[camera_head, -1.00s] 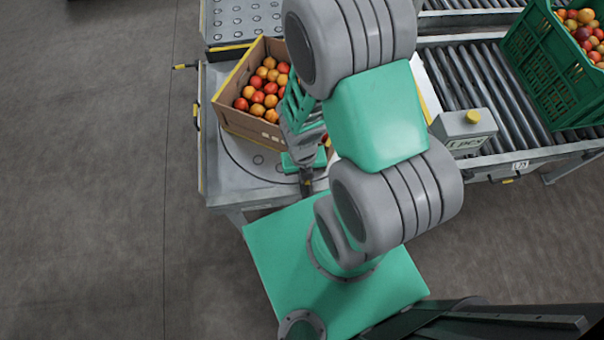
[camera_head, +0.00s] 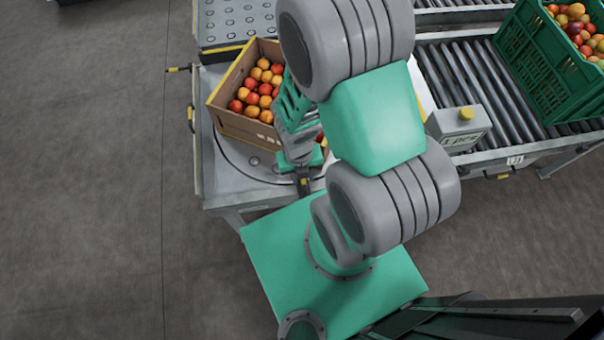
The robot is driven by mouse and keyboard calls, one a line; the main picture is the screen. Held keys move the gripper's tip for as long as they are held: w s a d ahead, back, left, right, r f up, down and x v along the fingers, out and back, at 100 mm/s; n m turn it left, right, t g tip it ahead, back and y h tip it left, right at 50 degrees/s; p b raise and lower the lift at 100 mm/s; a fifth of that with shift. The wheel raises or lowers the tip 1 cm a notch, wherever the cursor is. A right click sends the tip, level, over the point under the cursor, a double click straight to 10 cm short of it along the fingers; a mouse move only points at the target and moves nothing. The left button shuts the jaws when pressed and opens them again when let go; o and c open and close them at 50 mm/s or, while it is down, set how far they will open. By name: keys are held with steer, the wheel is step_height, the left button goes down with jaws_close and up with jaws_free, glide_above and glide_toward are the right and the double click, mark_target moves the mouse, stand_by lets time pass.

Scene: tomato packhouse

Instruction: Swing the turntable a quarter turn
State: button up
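The turntable (camera_head: 232,167) is a grey metal plate with a curved ring line, set in a table at the end of the conveyor. A brown cardboard box (camera_head: 240,128) full of red and orange tomatoes sits on it, turned at a slant to the table edges. My gripper (camera_head: 304,183) points down at the turntable's near right edge, in front of the box, by a small dark piece with a yellow mark. My arm covers the right part of the turntable and the box. The fingers are too small and hidden to tell if they are open or touching.
A roller conveyor (camera_head: 478,80) runs to the right, with a green crate (camera_head: 545,75) of tomatoes on it. A grey control box (camera_head: 460,128) with a yellow knob stands at its near edge. A studded table (camera_head: 235,20) lies behind the turntable. The floor (camera_head: 90,180) at left is clear.

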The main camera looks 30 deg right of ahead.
step_height(320, 180, up, 7)
steer(key=p, duration=0.1)
steer(key=shift+a, duration=0.2)
steer(key=shift+w, duration=0.1)
steer(key=shift+c, duration=0.3)
